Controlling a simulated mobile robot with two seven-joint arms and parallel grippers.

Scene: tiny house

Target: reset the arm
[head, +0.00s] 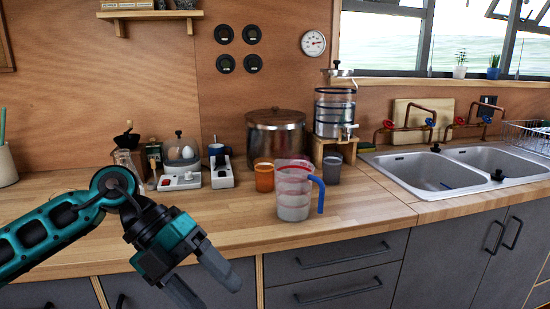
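My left arm comes in from the left. Its teal and black gripper (212,294) points down and to the right in front of the counter's front edge. Its two grey fingers are apart with nothing seen between them; the lower fingertip is near the bottom of the picture. My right gripper is not in view. A clear measuring jug (293,205) with red markings and a blue handle stands upright on the wooden counter (365,212), to the right of the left gripper and apart from it.
Behind the jug are an orange cup (264,178), a grey cup (333,168), a large metal pot (276,138) and a water dispenser (335,112) on a stand. Small appliances (180,180) stand at left. A double sink (430,172) is at right. Grey drawers (335,285) lie below.

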